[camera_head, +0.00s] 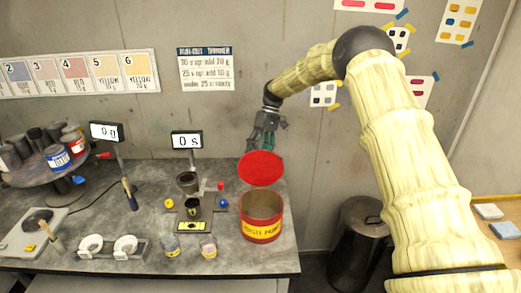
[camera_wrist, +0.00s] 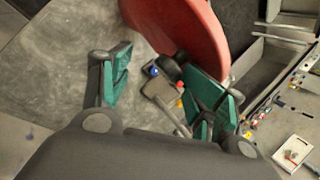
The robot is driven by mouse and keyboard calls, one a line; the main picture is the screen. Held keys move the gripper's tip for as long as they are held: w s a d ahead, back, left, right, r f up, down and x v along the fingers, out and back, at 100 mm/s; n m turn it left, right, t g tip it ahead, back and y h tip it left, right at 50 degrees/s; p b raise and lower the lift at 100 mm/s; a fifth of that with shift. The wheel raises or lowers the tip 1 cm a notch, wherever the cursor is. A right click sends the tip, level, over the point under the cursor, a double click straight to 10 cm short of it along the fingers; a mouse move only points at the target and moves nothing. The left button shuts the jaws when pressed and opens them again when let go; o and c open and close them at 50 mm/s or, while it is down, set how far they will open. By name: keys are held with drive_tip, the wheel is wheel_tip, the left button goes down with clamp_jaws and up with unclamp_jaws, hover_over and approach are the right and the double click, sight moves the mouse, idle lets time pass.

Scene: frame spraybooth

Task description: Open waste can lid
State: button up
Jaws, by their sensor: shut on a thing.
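The red waste can (camera_head: 261,228), marked with a yellow "WASTE PAINT" label, stands on the grey bench with its mouth open. Its red round lid (camera_head: 261,169) is raised above the back of the can and tilted, with its flat face towards the head camera. The lid also fills the upper middle of the wrist view (camera_wrist: 185,25). My gripper (camera_head: 268,138) is just above and behind the lid's upper edge. In the wrist view my gripper (camera_wrist: 160,88) has its green finger pads apart, the right one against the lid. The exact contact is partly hidden.
A cup stand (camera_head: 192,208) with a "0 s" display (camera_head: 187,140) stands left of the can. Two small paint pots sit in front of it. A round paint rack (camera_head: 45,170) is at far left. A dark bin (camera_head: 358,240) stands right of the bench.

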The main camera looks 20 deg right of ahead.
drive_tip(key=shift+s+d+f, duration=0.15)
drive_tip(key=shift+s+d, duration=0.05)
drive_tip(key=shift+d, duration=0.35)
drive_tip(key=v, duration=1.2)
drive_tip(key=shift+r, duration=0.25)
drive_tip(key=shift+w, duration=0.1)
